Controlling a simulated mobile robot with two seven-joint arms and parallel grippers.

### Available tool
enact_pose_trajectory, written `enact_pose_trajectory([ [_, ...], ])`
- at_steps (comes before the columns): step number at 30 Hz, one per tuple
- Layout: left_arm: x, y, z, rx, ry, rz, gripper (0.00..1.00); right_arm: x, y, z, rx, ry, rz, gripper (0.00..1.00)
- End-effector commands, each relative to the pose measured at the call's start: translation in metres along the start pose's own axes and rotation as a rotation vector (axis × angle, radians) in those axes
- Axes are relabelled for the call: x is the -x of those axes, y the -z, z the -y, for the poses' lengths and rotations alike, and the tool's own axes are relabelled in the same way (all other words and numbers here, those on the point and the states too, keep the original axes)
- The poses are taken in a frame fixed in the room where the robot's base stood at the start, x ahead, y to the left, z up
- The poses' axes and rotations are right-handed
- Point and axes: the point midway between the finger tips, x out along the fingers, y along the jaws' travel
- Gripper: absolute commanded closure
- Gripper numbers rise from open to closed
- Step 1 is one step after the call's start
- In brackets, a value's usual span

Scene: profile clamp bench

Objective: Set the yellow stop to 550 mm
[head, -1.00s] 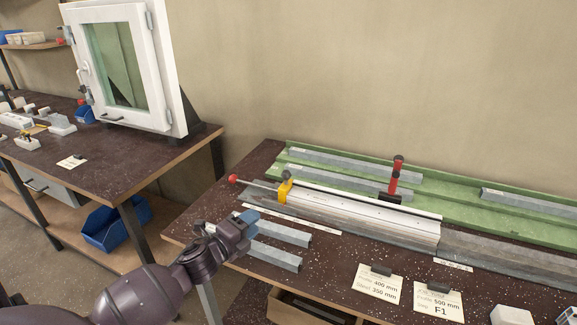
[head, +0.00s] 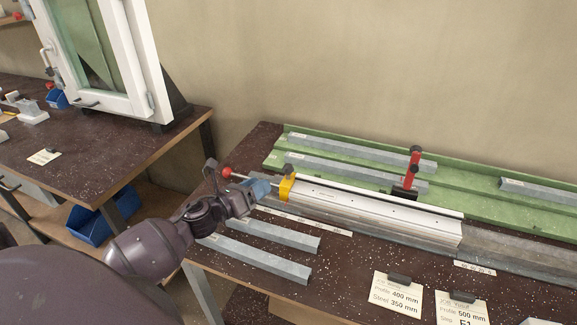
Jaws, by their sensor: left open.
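The yellow stop (head: 287,187) sits at the left end of the rail that carries the white profile (head: 375,213). A rod with a red knob (head: 227,172) sticks out to the left of the stop. My left gripper (head: 262,189) is open, close to the left of the stop and in front of the rod. I cannot tell whether it touches the stop. A scale strip (head: 305,220) lies along the front of the rail, but its numbers are too small to read. My right gripper is not in view.
A red clamp (head: 413,169) stands at the rail. A green tray (head: 273,160) with several grey bars lies behind. Two grey bars (head: 258,259) lie in front. Cards (head: 397,296) stand at the front right. A white window frame (head: 150,75) stands on the left bench.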

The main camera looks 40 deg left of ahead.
Motion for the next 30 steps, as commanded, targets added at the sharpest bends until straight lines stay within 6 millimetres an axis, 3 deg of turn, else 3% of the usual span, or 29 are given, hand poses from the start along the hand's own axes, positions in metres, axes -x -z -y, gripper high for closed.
enact_pose_trajectory([
  [5,-0.014,-0.001,0.000,-0.005,0.001,0.002,0.58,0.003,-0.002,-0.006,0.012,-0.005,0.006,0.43],
  [21,-0.093,-0.001,0.000,-0.002,0.000,0.002,0.58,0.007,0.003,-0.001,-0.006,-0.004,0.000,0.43],
  [30,-0.108,0.000,0.000,-0.001,-0.001,0.001,0.58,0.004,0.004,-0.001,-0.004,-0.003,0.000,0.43],
])
